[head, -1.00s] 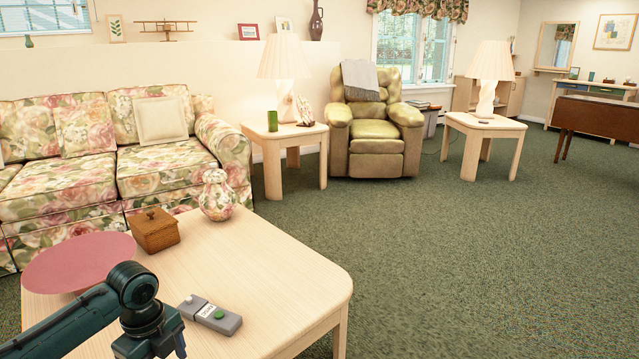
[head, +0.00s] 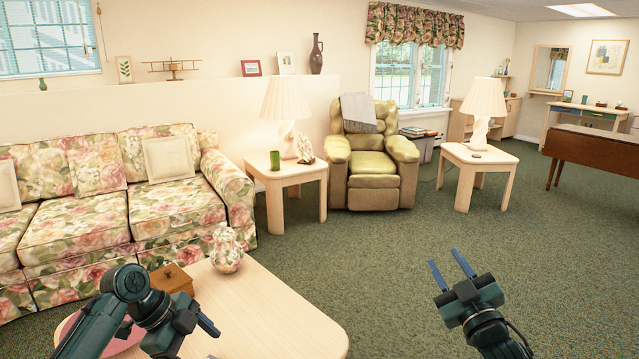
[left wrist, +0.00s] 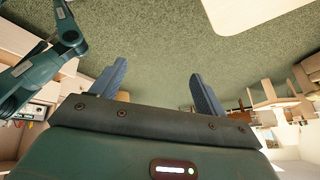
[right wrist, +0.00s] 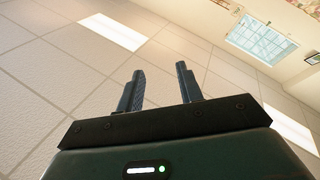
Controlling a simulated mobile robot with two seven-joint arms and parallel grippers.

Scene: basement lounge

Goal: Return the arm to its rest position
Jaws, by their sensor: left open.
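My left arm comes in from the lower left of the head view, and its gripper (head: 210,340) hangs over the coffee table. In the left wrist view the fingers of the left gripper (left wrist: 157,70) are wide apart with nothing between them. My right gripper (head: 446,258) is raised over the carpet at the lower right of the head view, fingers pointing up and away. In the right wrist view the right gripper (right wrist: 160,68) has its fingers apart and empty, against the ceiling.
The pale wooden coffee table (head: 270,315) carries a wooden box (head: 175,279), a floral jar (head: 227,252) and a reddish-pink disc (head: 118,343), partly behind my left arm. A floral sofa (head: 75,235) stands behind it. Green carpet (head: 380,265) lies open to the right.

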